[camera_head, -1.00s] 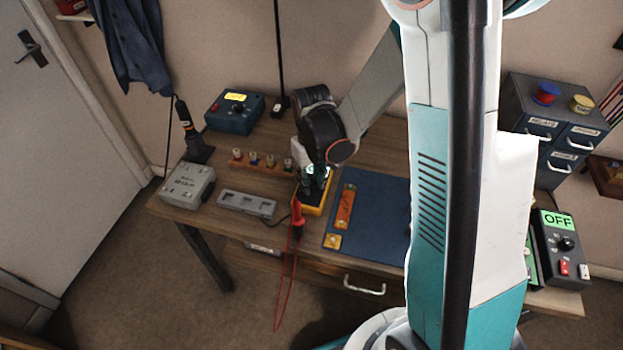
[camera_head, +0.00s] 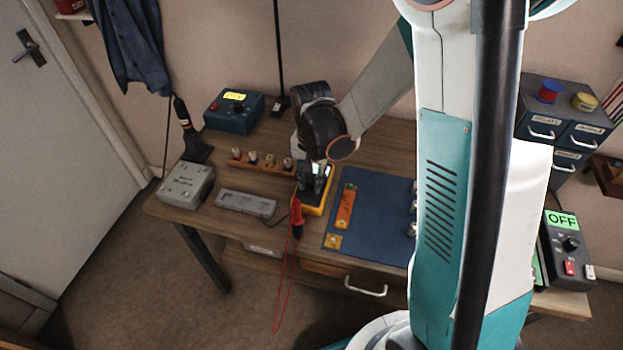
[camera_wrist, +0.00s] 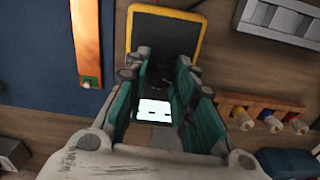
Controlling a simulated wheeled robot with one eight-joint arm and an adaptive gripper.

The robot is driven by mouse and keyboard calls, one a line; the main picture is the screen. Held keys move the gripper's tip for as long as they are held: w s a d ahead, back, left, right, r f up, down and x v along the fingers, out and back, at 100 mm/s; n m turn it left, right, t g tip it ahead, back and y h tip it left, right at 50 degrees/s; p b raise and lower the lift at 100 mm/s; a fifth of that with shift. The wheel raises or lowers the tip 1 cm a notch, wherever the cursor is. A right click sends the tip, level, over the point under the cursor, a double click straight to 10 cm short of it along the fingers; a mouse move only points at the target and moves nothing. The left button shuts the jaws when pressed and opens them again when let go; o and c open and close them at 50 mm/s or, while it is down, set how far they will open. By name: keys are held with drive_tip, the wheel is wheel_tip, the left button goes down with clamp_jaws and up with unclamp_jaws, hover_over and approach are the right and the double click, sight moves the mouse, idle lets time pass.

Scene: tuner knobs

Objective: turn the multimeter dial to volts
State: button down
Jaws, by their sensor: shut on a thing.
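The multimeter (camera_head: 319,209) is yellow-edged with a dark face and lies on the workbench. In the wrist view the multimeter (camera_wrist: 165,32) lies beneath my fingers, and its lit white display (camera_wrist: 153,110) shows between them; I cannot read it clearly. My gripper (camera_head: 313,187) points down onto the multimeter's face. In the wrist view my gripper (camera_wrist: 163,66) has its green-sided fingers on both sides of the dial area, shut on the dial. The dial is mostly hidden between the fingertips, so its pointer and setting cannot be told.
A red probe (camera_head: 296,218) with a trailing red lead hangs at the bench's front edge. A blue mat (camera_head: 375,220) lies to the right with an orange strip (camera_head: 346,207). A grey tray (camera_head: 245,204) and a rack of small knobs (camera_head: 262,163) stand to the left.

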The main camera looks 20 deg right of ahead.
sight(312, 182)
drive_tip(key=shift+m, duration=0.9)
drive_tip(key=c, duration=1.3)
unclamp_jaws()
drive_tip(key=shift+r, duration=0.1)
wheel_tip(312, 182, up, 12)
